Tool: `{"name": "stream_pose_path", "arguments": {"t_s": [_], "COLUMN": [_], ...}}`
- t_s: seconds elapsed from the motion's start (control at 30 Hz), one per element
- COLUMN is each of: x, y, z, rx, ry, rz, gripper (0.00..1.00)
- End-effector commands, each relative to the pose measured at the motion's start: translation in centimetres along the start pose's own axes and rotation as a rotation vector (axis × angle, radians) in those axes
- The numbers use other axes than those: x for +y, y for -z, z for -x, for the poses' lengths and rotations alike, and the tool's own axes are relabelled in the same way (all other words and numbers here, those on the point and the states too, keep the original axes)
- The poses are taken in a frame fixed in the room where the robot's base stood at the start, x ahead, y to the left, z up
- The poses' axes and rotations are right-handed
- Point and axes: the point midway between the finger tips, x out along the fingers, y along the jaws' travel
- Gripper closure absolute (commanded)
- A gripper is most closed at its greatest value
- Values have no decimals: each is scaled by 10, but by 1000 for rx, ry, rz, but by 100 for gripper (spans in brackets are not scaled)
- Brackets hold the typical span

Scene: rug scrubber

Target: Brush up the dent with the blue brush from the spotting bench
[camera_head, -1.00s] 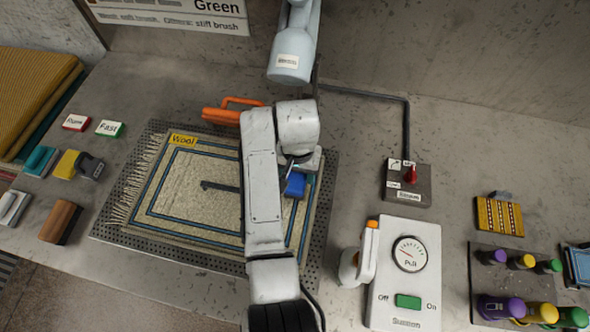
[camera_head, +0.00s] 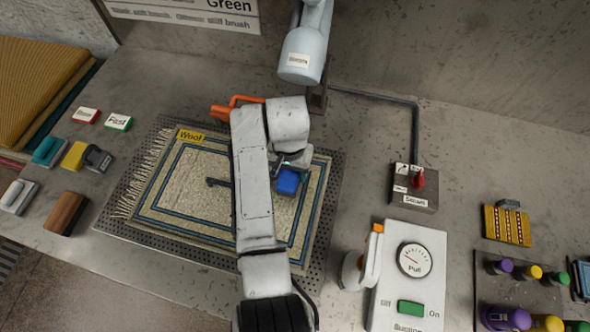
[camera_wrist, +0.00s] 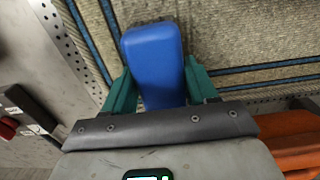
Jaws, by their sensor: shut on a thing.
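My gripper (camera_head: 287,168) is shut on the blue brush (camera_head: 288,183), above the right part of the wool rug (camera_head: 185,220). In the wrist view the blue brush (camera_wrist: 155,60) sits between the green fingers of my gripper (camera_wrist: 157,80), with the rug (camera_wrist: 230,30) beneath. Its bristles are hidden, so I cannot tell whether it touches the pile. A dark hooked mark (camera_head: 219,183) shows on the rug, left of my arm; I cannot tell whether it is the dent. My arm covers part of the rug's middle.
An orange tool (camera_head: 235,105) lies at the rug's back edge. A gauge panel (camera_head: 415,262) and a red-knobbed switch box (camera_head: 412,190) stand to the right, with several bottles (camera_head: 505,316) beyond. Brushes and blocks (camera_head: 65,213) lie on the left of the bench.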

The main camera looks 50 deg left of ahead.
Motion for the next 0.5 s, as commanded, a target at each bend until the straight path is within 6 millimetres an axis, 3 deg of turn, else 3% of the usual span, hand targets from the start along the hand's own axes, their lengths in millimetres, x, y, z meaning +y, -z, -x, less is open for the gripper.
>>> {"name": "stream_pose_path", "arguments": {"t_s": [0.5], "x": [-16], "y": [0], "z": [1], "rx": [0], "ry": [-1], "rz": [1], "gripper": [74]}}
